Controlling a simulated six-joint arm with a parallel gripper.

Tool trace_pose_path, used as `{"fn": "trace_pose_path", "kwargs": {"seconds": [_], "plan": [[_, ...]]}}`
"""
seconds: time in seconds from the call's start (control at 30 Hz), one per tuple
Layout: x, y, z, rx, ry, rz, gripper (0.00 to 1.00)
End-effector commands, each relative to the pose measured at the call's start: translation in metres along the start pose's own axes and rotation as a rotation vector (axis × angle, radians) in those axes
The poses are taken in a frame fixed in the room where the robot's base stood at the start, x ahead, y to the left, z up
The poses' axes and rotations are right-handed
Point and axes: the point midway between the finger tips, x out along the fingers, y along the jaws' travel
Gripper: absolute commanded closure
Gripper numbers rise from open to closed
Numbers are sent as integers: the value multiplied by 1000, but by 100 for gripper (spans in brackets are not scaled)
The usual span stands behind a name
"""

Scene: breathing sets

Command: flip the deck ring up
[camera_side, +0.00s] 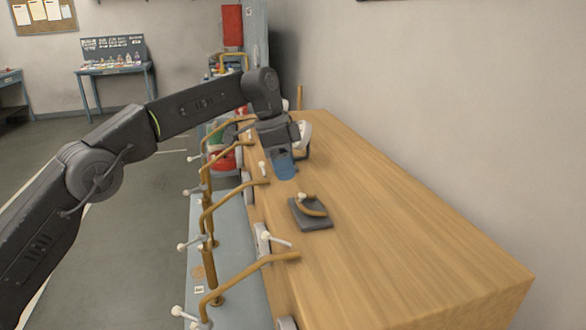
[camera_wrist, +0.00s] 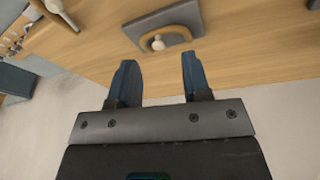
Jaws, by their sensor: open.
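The deck ring (camera_side: 317,211) is a tan curved bar with a pale knob, set on a dark grey plate (camera_side: 318,226) on the wooden top. It looks folded down, lying low over the plate. In the wrist view the ring (camera_wrist: 181,31) and its grey plate (camera_wrist: 193,14) show at the top, beyond the fingertips, with the pale knob facing me. My gripper (camera_side: 284,166) is above the wooden top, behind the ring in the side view and apart from it. Its blue fingers (camera_wrist: 158,68) are spread with nothing between them.
The wooden top (camera_side: 420,240) is clear to the right of the plate, up to the wall. Several tan bent handles with white knobs (camera_side: 235,277) stand along its left edge. A red object (camera_side: 222,161) sits beyond them. Blue side tables (camera_side: 115,68) stand far back.

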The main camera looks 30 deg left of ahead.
Motion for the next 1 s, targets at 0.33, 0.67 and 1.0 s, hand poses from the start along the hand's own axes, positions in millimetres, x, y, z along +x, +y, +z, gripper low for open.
{"fn": "trace_pose_path", "kwargs": {"seconds": [0.33,0.67,1.0], "plan": [[-16,-15,56,-4,0,-1,56],[-26,-25,92,1,0,-1,56],[-26,-26,94,1,0,-1,56]]}}
